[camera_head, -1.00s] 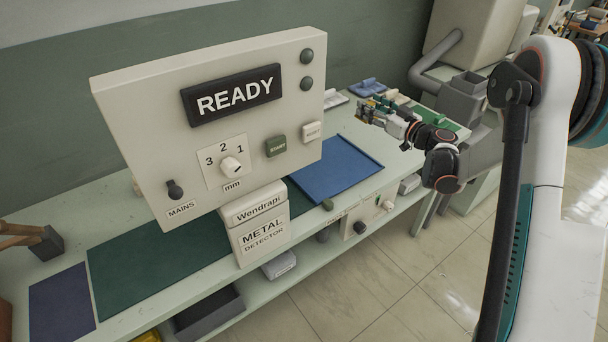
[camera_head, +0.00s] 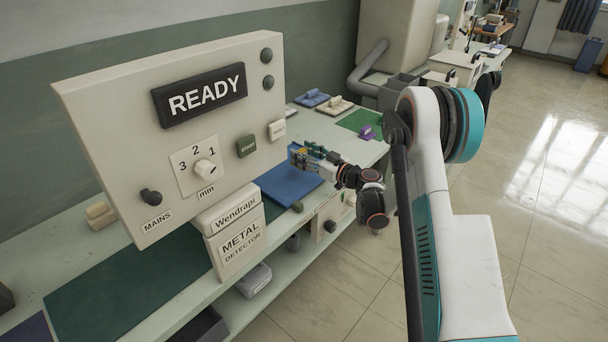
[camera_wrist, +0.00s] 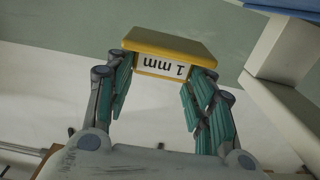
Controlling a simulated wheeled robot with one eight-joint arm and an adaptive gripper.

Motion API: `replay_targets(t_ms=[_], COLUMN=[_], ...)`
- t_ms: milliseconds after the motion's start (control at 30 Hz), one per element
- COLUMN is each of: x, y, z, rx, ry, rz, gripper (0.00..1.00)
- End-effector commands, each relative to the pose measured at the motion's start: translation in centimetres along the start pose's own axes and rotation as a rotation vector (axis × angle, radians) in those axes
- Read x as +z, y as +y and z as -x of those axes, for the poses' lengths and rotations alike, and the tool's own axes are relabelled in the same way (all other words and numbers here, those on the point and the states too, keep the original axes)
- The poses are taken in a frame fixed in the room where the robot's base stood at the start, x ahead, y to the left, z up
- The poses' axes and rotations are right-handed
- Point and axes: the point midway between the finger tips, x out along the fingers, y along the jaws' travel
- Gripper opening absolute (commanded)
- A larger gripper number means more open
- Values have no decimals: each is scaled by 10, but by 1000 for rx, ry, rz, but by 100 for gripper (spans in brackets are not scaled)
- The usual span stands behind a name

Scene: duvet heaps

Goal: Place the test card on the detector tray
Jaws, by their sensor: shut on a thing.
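My gripper (camera_head: 306,158) is shut on a yellow test card (camera_wrist: 172,42), held between its teal fingers in the wrist view. The card's white label reads "1 mm", upside down in that view. In the head view the gripper is above the blue detector tray (camera_head: 286,186), near its far end. The tray lies on the bench beside the metal detector (camera_head: 180,150). The detector's display reads READY, and its mm dial (camera_head: 206,168) has marks 3, 2 and 1. The gap under the detector panel is mostly hidden.
A green mat (camera_head: 130,290) lies on the bench in front. At the far end are a blue block (camera_head: 311,98), a beige block (camera_head: 335,105), a purple block (camera_head: 366,131) and a green mat (camera_head: 358,120). The tiled floor at right is open.

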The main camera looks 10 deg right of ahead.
Motion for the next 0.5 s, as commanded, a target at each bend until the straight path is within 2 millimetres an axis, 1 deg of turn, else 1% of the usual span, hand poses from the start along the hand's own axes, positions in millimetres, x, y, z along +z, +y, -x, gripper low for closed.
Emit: replay_targets(t_ms=[33, 267, 333, 500], x=[10, 23, 30, 56], y=[0, 0, 0, 0], z=[0, 0, 0, 0], rx=[0, 0, 0, 0], ry=[0, 0, 0, 0], rz=[0, 0, 0, 0], gripper=[26, 26, 26, 26])
